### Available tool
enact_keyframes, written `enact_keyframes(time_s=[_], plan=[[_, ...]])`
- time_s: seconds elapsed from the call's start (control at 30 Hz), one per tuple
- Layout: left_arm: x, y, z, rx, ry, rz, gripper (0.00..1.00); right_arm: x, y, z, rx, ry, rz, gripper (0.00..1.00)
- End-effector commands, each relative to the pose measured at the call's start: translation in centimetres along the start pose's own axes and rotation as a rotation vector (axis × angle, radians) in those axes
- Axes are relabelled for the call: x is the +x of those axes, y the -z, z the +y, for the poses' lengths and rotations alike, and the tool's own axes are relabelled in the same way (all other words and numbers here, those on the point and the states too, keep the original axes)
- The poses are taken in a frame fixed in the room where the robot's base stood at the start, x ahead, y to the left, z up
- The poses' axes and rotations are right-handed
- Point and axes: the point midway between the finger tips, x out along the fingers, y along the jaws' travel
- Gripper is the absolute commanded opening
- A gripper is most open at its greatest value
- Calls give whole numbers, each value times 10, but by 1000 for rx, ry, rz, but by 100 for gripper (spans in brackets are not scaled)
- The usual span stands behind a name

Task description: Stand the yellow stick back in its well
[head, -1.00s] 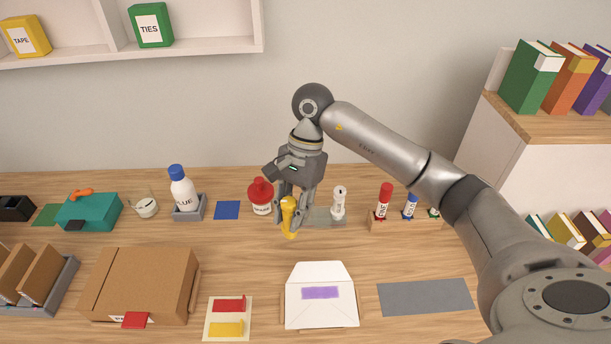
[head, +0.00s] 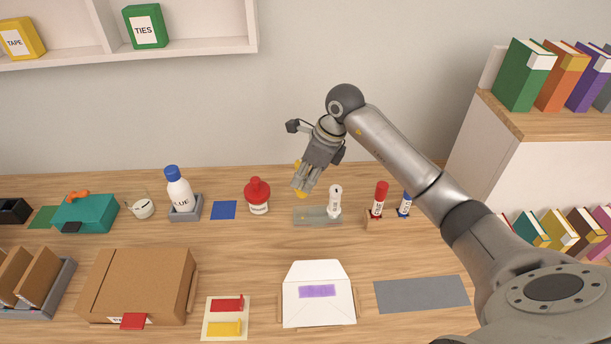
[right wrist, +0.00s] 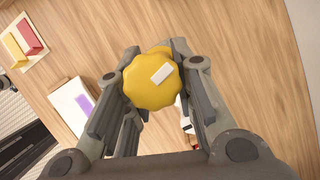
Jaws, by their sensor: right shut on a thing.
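The yellow stick (head: 301,193) is held in my right gripper (head: 304,182), above the table at the back middle. In the head view the fingers cover most of it. In the right wrist view its scalloped yellow end (right wrist: 152,82), with a small white rectangle on it, sits between the two fingers. My left gripper is not in view.
A white bottle (head: 335,202) stands at a grey translucent plate (head: 312,217) just below the gripper. A red bottle (head: 257,197) is to its left. An envelope (head: 317,280) and grey mat (head: 421,294) lie in front. Bare wood lies between these rows.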

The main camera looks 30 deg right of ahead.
Motion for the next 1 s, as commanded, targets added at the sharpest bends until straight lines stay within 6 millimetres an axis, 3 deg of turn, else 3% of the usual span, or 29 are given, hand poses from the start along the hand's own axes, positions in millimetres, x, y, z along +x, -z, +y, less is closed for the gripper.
enact_keyframes(time_s=[0.3,1.0], plan=[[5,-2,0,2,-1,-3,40,1,1,0,1,3,-3,0],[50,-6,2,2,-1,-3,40,53,19,0,1,0,-5,0]])
